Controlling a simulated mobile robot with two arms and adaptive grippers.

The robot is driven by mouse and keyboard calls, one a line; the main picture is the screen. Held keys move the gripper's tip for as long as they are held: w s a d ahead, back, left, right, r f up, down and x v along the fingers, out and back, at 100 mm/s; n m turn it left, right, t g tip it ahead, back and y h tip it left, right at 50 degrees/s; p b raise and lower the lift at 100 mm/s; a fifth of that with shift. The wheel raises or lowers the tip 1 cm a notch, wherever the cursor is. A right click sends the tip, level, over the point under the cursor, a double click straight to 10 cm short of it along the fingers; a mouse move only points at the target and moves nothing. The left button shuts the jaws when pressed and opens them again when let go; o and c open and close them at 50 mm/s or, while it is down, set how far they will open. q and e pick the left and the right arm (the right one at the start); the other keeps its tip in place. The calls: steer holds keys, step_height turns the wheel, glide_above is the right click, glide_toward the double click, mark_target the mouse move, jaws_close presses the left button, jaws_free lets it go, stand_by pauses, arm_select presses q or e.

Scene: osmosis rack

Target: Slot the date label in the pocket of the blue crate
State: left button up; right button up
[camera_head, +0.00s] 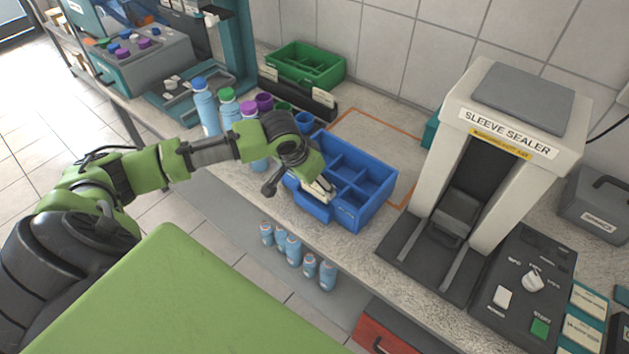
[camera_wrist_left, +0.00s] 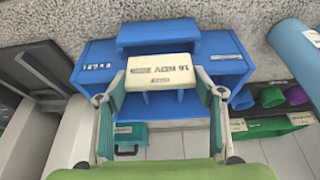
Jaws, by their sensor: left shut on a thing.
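The blue crate (camera_head: 378,209) stands on the counter, with open empty compartments; it also shows in the wrist view (camera_wrist_left: 228,68). A blue pocket (camera_wrist_left: 157,34) juts from its front face. My left gripper (camera_head: 317,187) is shut on the cream date label (camera_wrist_left: 160,68), printed "16 NOV", pinched between both fingertips (camera_wrist_left: 158,88). In the head view the label (camera_head: 321,187) is at the crate's front left, close to the pocket. In the wrist view its edge meets the pocket's edge; I cannot tell whether it is inside. My right gripper is not in view.
Blue bottles (camera_head: 207,108) and purple caps (camera_head: 264,101) stand left of the crate. The sleeve sealer (camera_head: 500,140) stands to the right. Several bottles (camera_head: 293,249) are below the counter edge.

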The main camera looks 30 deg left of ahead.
arm_select(q)
steer(key=shift+r+p, duration=0.2)
steer(key=shift+p, duration=0.5)
stand_by(0.8)
steer(key=o, duration=1.1)
steer(key=v, duration=1.2)
